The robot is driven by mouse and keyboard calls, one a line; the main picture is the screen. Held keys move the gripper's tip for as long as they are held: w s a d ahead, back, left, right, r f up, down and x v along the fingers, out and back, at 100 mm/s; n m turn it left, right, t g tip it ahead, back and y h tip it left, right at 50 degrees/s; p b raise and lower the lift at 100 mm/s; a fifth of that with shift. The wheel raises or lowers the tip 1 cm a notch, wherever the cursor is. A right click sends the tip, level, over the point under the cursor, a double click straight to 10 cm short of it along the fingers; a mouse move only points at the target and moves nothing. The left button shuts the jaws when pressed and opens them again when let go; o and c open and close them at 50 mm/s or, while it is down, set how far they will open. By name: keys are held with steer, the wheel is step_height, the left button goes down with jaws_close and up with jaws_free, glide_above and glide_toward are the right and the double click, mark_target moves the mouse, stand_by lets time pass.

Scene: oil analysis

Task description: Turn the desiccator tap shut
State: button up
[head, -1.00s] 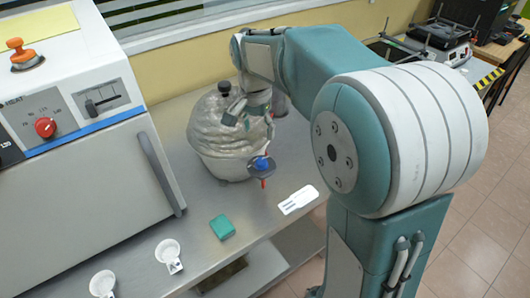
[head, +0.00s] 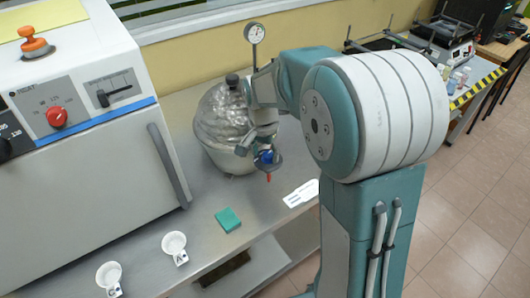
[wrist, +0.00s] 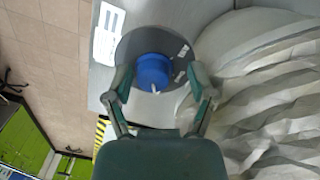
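The desiccator (head: 220,125) is a rounded, pale, shiny vessel with a black knob on top, standing on the metal bench. Its blue tap (head: 265,157) sits on a dark round plate at its front right, with a red tip below. In the wrist view the blue tap (wrist: 153,72) carries a white mark and lies in front of its grey disc (wrist: 128,48). My gripper (wrist: 161,78) is open, with one finger on each side of the tap and gaps to it. In the head view my gripper (head: 264,143) is just above the tap and partly hides it.
A white oven (head: 80,165) fills the left. A green block (head: 228,219), a white card (head: 301,193) and two white cups (head: 174,244) are on the bench. A round gauge (head: 254,33) stands behind my arm. The bench's front edge is close to the tap.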

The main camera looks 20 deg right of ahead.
steer(key=shift+d, duration=0.2)
steer(key=c, duration=0.5)
steer(key=shift+d, duration=0.3)
jaws_close()
steer(key=shift+a, duration=0.15)
steer(key=shift+n, duration=0.4)
steer(key=n, duration=0.4)
steer(key=shift+n, duration=0.4)
steer(key=n, duration=0.6)
steer(key=shift+t, duration=0.3)
